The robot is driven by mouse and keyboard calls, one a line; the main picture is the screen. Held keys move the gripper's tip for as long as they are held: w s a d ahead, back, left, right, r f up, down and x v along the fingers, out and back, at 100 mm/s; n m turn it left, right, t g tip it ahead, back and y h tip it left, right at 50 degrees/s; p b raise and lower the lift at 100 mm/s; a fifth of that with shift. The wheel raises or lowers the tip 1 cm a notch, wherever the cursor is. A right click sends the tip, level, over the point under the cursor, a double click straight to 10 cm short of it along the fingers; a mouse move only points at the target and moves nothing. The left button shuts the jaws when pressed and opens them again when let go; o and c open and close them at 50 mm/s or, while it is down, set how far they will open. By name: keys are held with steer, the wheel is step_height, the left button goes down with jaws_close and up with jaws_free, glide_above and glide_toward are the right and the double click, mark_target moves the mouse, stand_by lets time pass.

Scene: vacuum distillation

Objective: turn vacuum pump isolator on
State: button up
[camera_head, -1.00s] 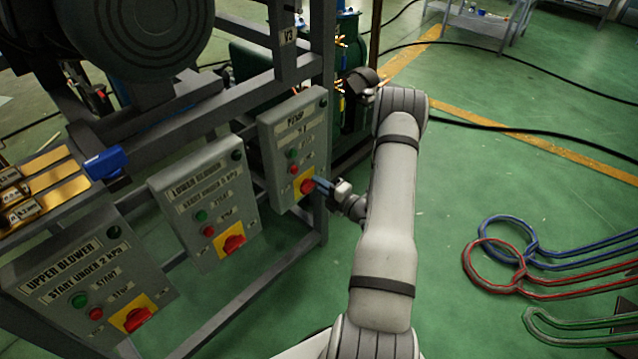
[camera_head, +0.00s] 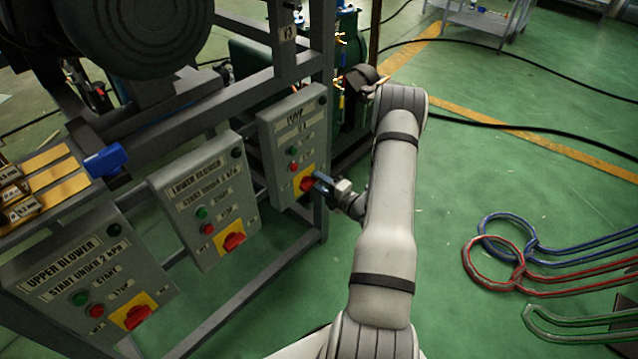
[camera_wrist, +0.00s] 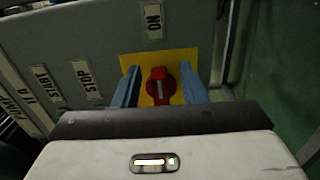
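The pump isolator is a red rotary knob (camera_wrist: 160,85) on a yellow plate (camera_wrist: 153,60), on the grey pump control box. In the wrist view its pale mark runs up and down the picture, and an ON label (camera_wrist: 153,20) lies above the plate. My gripper (camera_wrist: 160,90) is open, with one blue finger on each side of the knob and a small gap to each. In the head view the knob (camera_head: 307,184) shows at the bottom of the pump box (camera_head: 291,140), with my gripper (camera_head: 318,180) right at it. The plate's near part is hidden by my gripper.
The lower blower box (camera_head: 205,200) and upper blower box (camera_head: 90,290), each with a red knob, stand to the left on the metal frame. A frame post stands close beside the pump box. Green floor is open to the right, with coloured hose loops (camera_head: 492,265).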

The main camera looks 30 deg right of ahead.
steer(key=v, duration=0.7)
steer(key=shift+s+d, duration=0.15)
steer(key=shift+s, duration=0.2)
